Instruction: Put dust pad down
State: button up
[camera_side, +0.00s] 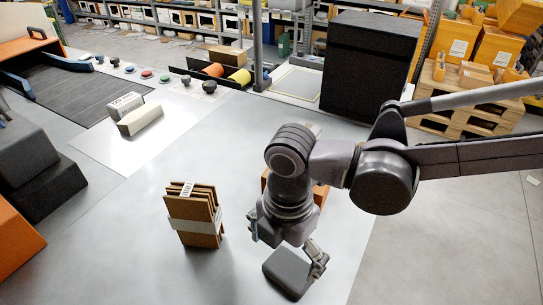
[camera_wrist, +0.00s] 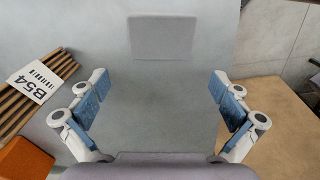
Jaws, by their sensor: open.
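The dust pad looks like a grey, flat square block (camera_side: 287,272). It rests on the light grey table below my gripper (camera_side: 287,246) in the side view. In the wrist view the pad (camera_wrist: 162,37) lies at the top centre, beyond the fingertips and apart from them. My gripper (camera_wrist: 163,97) is open, with its two blue-padded fingers spread wide and nothing between them. In the side view one finger partly overlaps the pad's right edge; I cannot tell the exact gap in height there.
A banded cardboard bundle (camera_side: 195,215) stands left of my gripper; its B54 label (camera_wrist: 36,84) shows in the wrist view. An orange object (camera_side: 320,192) sits behind my wrist. A large black box (camera_side: 368,65) stands at the back. The table between bundle and white mat is clear.

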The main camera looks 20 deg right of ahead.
aim_at(284, 273)
jog(key=w+d+r+m+t+y, duration=0.15)
jog(key=d+r+m, duration=0.35)
jog(key=d, duration=0.5)
jog(key=w+d+r+m+t, duration=0.25)
jog(key=d+m, duration=0.45)
jog(key=d, duration=0.4)
jog(key=s+d+f+m+t, duration=0.1)
jog(key=s+d+m, duration=0.1)
jog(key=d+m, duration=0.4)
jog(key=s+d+f+m+t+h, duration=0.1)
jog(key=s+d+f+m+t, duration=0.1)
jog(key=d+m, duration=0.4)
jog(key=d, duration=0.4)
jog(key=shift+m, duration=0.4)
jog(key=shift+f+h, duration=0.1)
jog(key=shift+h, duration=0.15)
